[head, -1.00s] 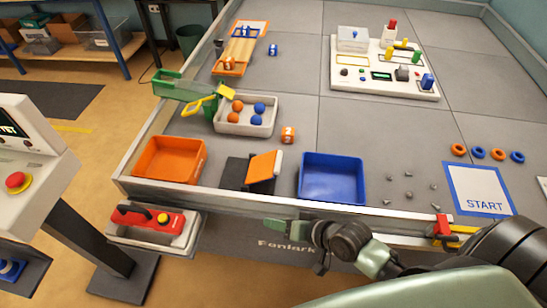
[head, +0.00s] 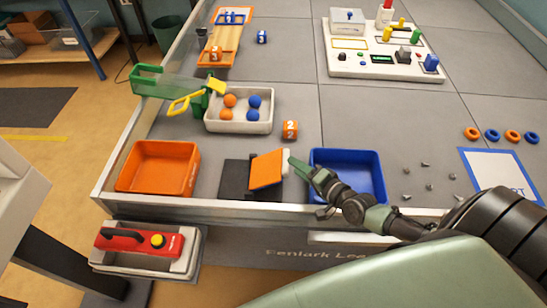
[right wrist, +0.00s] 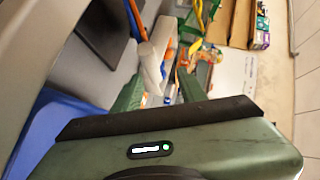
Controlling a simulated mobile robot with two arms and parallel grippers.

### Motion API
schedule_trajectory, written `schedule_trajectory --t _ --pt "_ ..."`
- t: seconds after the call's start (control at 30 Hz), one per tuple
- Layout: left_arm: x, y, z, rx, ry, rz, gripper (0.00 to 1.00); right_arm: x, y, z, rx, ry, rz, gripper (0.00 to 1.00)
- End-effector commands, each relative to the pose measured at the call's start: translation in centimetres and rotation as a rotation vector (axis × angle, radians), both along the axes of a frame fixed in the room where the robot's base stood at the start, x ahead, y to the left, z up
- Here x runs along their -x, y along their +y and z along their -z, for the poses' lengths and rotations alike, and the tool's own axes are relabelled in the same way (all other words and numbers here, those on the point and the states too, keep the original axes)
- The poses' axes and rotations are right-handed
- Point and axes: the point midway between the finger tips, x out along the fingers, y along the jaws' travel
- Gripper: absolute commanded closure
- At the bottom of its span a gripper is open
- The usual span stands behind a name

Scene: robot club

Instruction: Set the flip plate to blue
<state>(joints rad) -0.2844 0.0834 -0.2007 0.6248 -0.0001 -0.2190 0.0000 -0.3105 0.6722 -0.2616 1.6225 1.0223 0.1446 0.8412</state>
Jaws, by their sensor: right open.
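The flip plate (head: 267,169) stands tilted on a dark base (head: 235,179) between the orange tray and the blue tray. It shows its orange face, with a white end piece at its right edge. My right gripper (head: 306,168) is just right of that white end, over the left part of the blue tray. In the right wrist view, the gripper's green fingers (right wrist: 158,90) are apart, and a white rounded piece (right wrist: 150,60) appears between or just beyond them. I cannot tell whether they touch it. My left gripper is out of view.
The orange tray (head: 122,181) is on the left and the blue tray (head: 374,159) on the right. An orange numbered cube (head: 290,130) sits behind the plate. A white tray (head: 238,126) holds orange and blue balls. Small grey pieces (head: 425,164) lie right of the blue tray.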

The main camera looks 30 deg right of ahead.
Motion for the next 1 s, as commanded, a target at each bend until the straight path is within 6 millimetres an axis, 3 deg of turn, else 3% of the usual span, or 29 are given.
schedule_trajectory --t 0.03,0.2,0.7,1.0 --pt "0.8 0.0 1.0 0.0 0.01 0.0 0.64 0.0 -0.1 1.0 -0.001 -0.001 0.001 0.59" --pt "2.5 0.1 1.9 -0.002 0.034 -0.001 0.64 -0.2 -0.1 1.7 -0.002 -0.003 0.004 0.59" --pt "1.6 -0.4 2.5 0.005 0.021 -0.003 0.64 -6.5 1.1 3.6 -0.002 -0.003 0.004 0.59" --pt "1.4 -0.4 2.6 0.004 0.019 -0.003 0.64 -7.4 1.3 3.8 -0.002 -0.002 0.003 0.59"
